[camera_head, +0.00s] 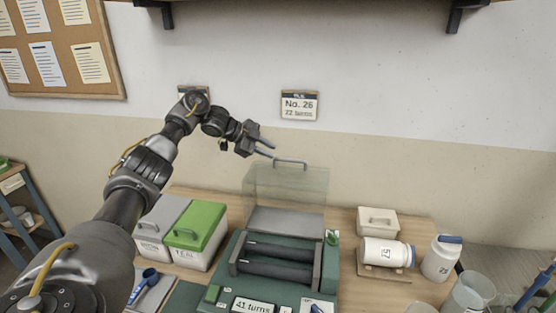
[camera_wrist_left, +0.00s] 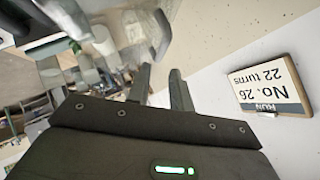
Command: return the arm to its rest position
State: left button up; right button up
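My left gripper (camera_head: 268,151) is raised in the air above the table's back part, in front of the wall. Its two fingers (camera_wrist_left: 160,85) stand apart in the left wrist view, with nothing seen between them. In the head view the fingertips appear just above and left of the handle of a clear cover (camera_head: 285,185); I cannot tell the exact distance. My left arm (camera_head: 150,170) reaches in from the lower left, stretched up and forward. My right gripper is not in view.
Below are a green roller machine (camera_head: 325,262), a green-lidded bucket (camera_head: 197,235) and a grey-lidded one (camera_head: 160,225). A white jar (camera_head: 385,252) lies on its side at right; another (camera_head: 440,258) stands. A wall card (camera_head: 300,105) reads No. 26, 22 turns.

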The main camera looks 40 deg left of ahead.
pick_arm(q)
jog(key=shift+s+a+r, duration=0.3)
jog(key=shift+s+r, duration=0.1)
dwell(0.3)
